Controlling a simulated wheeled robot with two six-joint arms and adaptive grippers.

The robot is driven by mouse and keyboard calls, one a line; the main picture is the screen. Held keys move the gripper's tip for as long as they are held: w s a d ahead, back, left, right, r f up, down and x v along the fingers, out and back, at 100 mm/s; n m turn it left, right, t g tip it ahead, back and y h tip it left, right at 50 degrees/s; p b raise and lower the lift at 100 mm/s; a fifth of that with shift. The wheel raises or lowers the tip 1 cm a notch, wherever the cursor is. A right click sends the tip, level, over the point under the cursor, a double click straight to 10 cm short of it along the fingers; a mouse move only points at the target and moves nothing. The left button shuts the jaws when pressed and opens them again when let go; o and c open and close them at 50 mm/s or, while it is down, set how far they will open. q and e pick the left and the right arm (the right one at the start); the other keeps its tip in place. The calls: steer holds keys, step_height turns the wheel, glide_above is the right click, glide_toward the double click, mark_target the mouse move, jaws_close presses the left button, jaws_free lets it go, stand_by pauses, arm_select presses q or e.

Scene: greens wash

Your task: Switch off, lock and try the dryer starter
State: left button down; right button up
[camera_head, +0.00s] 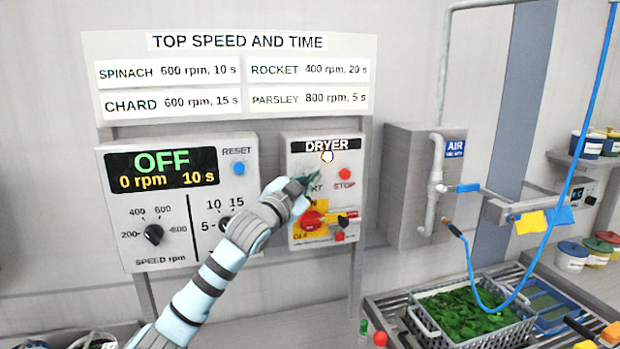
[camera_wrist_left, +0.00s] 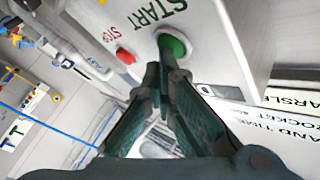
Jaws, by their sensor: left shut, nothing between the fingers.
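The dryer starter (camera_head: 297,150) is a pale box on the wall with a DRYER label and a small white lamp (camera_head: 327,156). Its red STOP button (camera_head: 344,173) also shows in the left wrist view (camera_wrist_left: 125,56). A red rotary switch (camera_head: 312,219) on a yellow plate sits lower left; a small red item (camera_head: 339,237) is beside it, its kind unclear. My left gripper (camera_head: 308,181) is shut and empty before the START button, hiding it in the head view. In the left wrist view, the closed fingertips (camera_wrist_left: 165,78) are at the green START button (camera_wrist_left: 174,46); I cannot tell whether they touch.
Left of the starter, a control panel (camera_head: 112,228) reads OFF, 0 rpm, 10 s. A speed and time sign (camera_head: 340,42) hangs above. Right are a grey box (camera_head: 405,165), an air pipe, a blue hose (camera_head: 575,160) and a crate (camera_head: 465,335) of greens.

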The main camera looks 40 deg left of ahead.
arm_select(q)
steer(key=shift+s+d+f+b, duration=0.15)
steer(key=shift+s+d+b, duration=0.15)
steer(key=shift+s+d, duration=0.25)
steer(key=shift+w+d, duration=0.1)
steer(key=shift+d, duration=0.05)
steer(key=s+d, duration=0.1)
steer(key=d, duration=0.1)
steer(key=s+d, duration=0.2)
steer(key=shift+b, duration=0.3)
steer(key=shift+w, duration=0.1)
stand_by(0.7)
